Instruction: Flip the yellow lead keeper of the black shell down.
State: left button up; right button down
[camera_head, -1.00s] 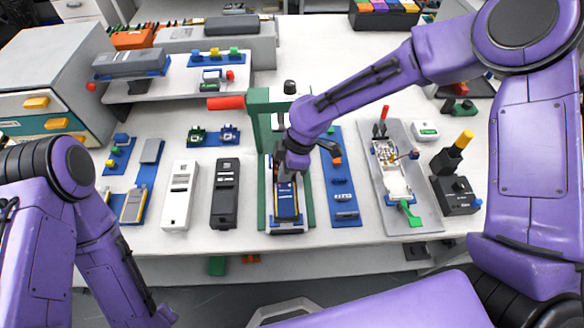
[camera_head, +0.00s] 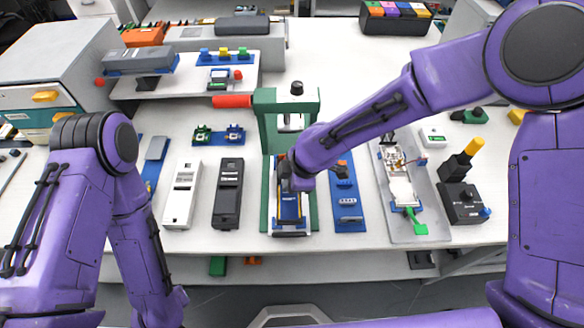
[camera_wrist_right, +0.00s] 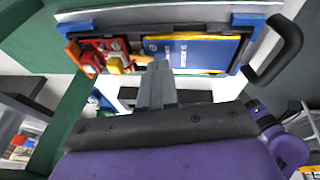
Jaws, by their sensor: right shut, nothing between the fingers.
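The black shell (camera_head: 308,222) lies in the green press, with a blue pouch cell (camera_head: 290,208) inside it. In the right wrist view the shell's rim (camera_wrist_right: 248,48), the blue cell (camera_wrist_right: 195,54) and a red board show at the top. A small yellow piece (camera_wrist_right: 117,65), which looks like the lead keeper, sits by the red board; whether it stands up or lies down is unclear. My right gripper (camera_wrist_right: 157,68) is shut and empty, its tips close to the cell's edge beside the yellow piece. In the head view the right wrist hides the shell's far part. My left gripper (camera_head: 172,308) hangs low at the table's front; its fingers are unclear.
The green press (camera_head: 262,110) with a red handle (camera_head: 232,101) rises over the shell's far end. A white case (camera_head: 183,195) and a black case (camera_head: 228,195) lie left of it. A blue tray (camera_head: 347,212) and a grey tray (camera_head: 428,236) lie right.

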jog(key=shift+s+f, duration=0.1)
dwell(0.3)
dwell(0.3)
jog(key=shift+w+r+p, duration=0.3)
jog(key=shift+w+p, duration=0.45)
jog(key=shift+w, duration=0.05)
jog(key=r+p, duration=0.5)
jog(key=shift+w, duration=0.2)
jog(key=s+b+v, duration=0.1)
jog(key=b+v, duration=0.1)
jog(key=v, duration=0.6)
jog(key=shift+s+d+r, duration=0.2)
jog(key=shift+s+d, duration=0.1)
jog(key=shift+s, duration=0.05)
